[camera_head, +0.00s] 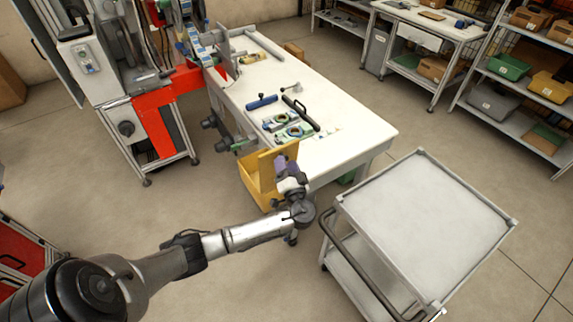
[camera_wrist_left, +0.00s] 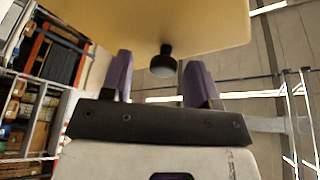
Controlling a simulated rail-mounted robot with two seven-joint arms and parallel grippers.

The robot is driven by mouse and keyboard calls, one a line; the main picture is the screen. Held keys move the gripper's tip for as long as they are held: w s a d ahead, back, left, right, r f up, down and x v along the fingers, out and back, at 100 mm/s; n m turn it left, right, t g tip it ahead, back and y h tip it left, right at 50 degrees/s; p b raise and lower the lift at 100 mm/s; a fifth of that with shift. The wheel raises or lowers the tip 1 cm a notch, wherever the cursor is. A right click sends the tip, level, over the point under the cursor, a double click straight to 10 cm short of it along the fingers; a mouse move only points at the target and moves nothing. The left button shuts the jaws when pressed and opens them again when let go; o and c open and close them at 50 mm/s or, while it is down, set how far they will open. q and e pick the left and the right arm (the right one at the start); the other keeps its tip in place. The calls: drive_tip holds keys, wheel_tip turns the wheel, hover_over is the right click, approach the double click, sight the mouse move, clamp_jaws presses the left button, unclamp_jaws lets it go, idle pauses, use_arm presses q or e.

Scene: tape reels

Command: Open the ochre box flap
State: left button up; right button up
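The ochre box (camera_head: 254,186) hangs at the near end of the white workbench in the head view. Its raised ochre panel stands beside my left gripper (camera_head: 281,163). In the left wrist view an ochre panel (camera_wrist_left: 150,22), which looks like the flap, fills the top. A short black knob (camera_wrist_left: 163,64) sticks out from it. The purple fingers of my left gripper (camera_wrist_left: 160,82) are spread apart, with the knob showing between them and a gap on both sides. Whether the knob is at fingertip depth is hard to tell. My arm hides part of the box in the head view. My right gripper is not in view.
The white workbench (camera_head: 345,140) holds green-and-white reels (camera_head: 293,131), a blue-handled tool (camera_head: 262,102) and a black bar (camera_head: 300,112). A grey cart (camera_head: 425,215) stands close to the right of my arm. Open floor lies to the left of the box.

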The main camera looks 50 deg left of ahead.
use_arm(q)
drive_tip(key=shift+a+r, duration=0.1)
drive_tip(key=v, duration=1.4)
drive_tip(key=shift+b, duration=0.3)
drive_tip(key=shift+w, duration=0.1)
